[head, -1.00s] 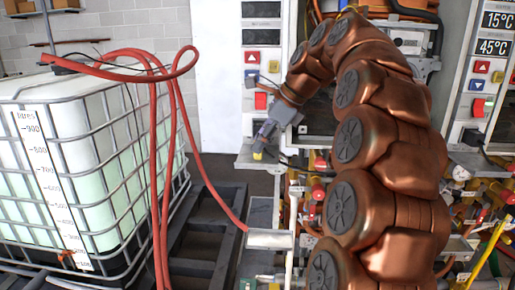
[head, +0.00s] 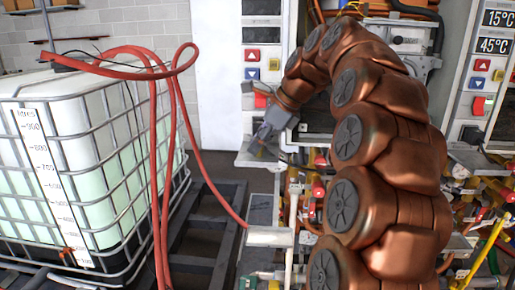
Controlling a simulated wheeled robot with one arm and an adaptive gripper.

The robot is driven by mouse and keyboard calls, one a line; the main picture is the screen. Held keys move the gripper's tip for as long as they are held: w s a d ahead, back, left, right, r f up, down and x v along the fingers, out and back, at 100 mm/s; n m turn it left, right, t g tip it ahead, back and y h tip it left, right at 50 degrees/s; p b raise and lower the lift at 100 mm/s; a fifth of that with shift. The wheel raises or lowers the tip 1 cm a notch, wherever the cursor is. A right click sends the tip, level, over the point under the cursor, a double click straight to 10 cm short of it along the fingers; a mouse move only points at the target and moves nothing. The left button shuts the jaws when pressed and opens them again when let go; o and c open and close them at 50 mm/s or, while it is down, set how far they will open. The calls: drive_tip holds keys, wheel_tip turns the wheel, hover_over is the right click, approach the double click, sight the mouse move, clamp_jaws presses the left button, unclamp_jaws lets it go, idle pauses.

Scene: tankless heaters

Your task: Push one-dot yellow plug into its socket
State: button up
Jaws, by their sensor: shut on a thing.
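My gripper (head: 262,146) is at the end of my copper arm, left of the picture's middle, pointing down and to the left. It is low over a grey shelf (head: 246,160) at the foot of the white heater panel. It is shut on the yellow plug, which showed at its fingertips a second ago. The plug is now hidden or too small and dark to make out, and its dot cannot be seen. I cannot tell which socket is the plug's own, or whether the plug touches one.
A caged white tank (head: 85,150) stands at left with red hoses (head: 160,150) looping beside it. A heater panel with red and blue buttons (head: 252,74) rises behind my gripper. Pipes and valves (head: 470,195) crowd the right. A grey box (head: 268,237) stands below.

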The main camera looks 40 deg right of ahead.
drive_tip(key=shift+r, duration=0.15)
drive_tip(key=shift+r+b, duration=0.45)
drive_tip(key=shift+r, duration=1.1)
drive_tip(key=s+a+b, duration=0.1)
drive_tip(key=s+a, duration=0.3)
drive_tip(key=a, duration=0.3)
drive_tip(key=s+a+r+b, duration=0.1)
drive_tip(key=s+a+b, duration=0.1)
drive_tip(key=s+a, duration=0.2)
drive_tip(key=a, duration=0.3)
drive_tip(key=shift+r, duration=0.3)
